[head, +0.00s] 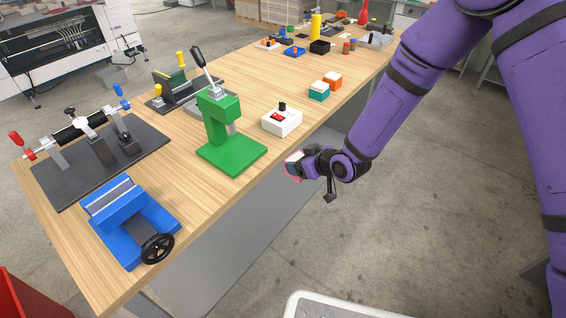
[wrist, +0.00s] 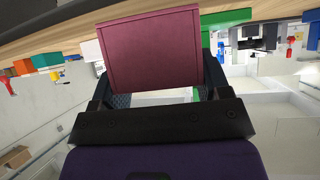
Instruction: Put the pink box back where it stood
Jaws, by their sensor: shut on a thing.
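The pink box (wrist: 150,48) fills the top middle of the wrist view, with one flat pink face towards the camera. My gripper (wrist: 158,88) is shut on it, with a dark finger on either side. In the head view my gripper (head: 304,163) is at the near edge of the wooden table, right of the green press. Only a small pink part of the box (head: 290,166) shows there; the fingers hide the rest. The box appears to be off the tabletop, out beside the edge. A teal box (head: 319,91) and an orange box (head: 332,80) stand together on the table farther back.
A white control box (head: 282,119) with a black knob stands there, close to my gripper. A blue vise (head: 130,222) and a black fixture stand left.

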